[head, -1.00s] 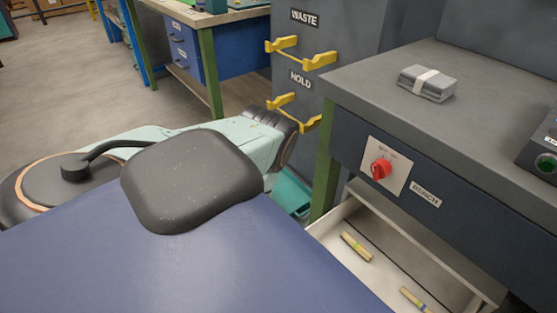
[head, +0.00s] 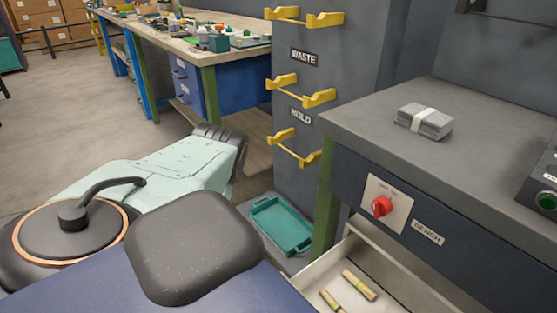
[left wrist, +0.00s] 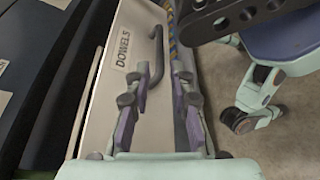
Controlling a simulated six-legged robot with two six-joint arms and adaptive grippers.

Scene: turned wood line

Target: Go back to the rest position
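My left gripper (left wrist: 155,118) shows in the left wrist view with its two fingers spread apart and nothing held between them. Beyond the fingers is a pale drawer front (left wrist: 128,30) labelled DOWELS, with a dark curved handle (left wrist: 155,62). The handle lies ahead of the gap between the fingers; the fingers are not closed on it. The head view shows neither gripper; my right gripper is in no view.
In the head view, an open drawer (head: 322,268) under the grey bench (head: 470,105) holds dowels (head: 360,284). A grey strapped bundle (head: 425,121) lies on the bench. A teal tray (head: 280,225) sits low beside yellow brackets (head: 305,148). Open floor (head: 85,115) lies left.

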